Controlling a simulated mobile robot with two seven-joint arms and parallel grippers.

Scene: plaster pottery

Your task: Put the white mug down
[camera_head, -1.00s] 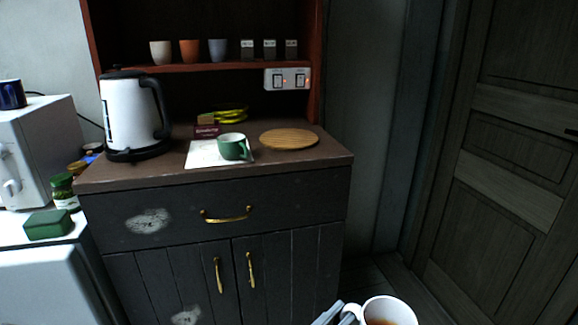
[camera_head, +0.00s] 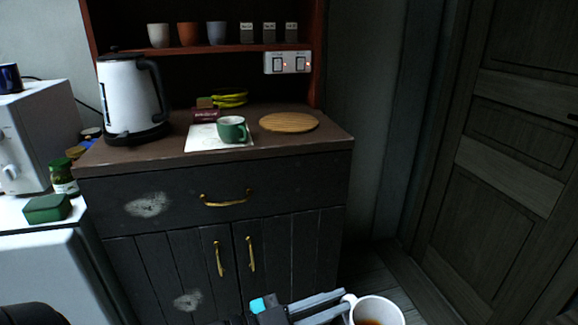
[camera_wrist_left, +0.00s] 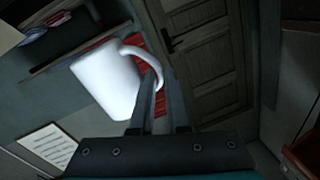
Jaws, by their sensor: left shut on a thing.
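The white mug (camera_head: 376,309) shows at the bottom edge of the head view, with brown liquid inside. Its lower part is cut off by the frame. My left gripper (camera_head: 338,303) is shut on the mug's handle, to the left of the mug's body. In the left wrist view the mug (camera_wrist_left: 104,80) hangs at the fingertips of the gripper (camera_wrist_left: 152,90), with its handle between the fingers. The mug is held in the air in front of the cabinet. My right gripper is not in view.
The brown cabinet top (camera_head: 290,148) holds a kettle (camera_head: 130,98), a green mug (camera_head: 231,129) on a white sheet (camera_head: 200,140), a dark red box (camera_head: 206,115) and a round wooden board (camera_head: 289,122). The counter's right front is bare. A shelf (camera_head: 200,50) hangs above.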

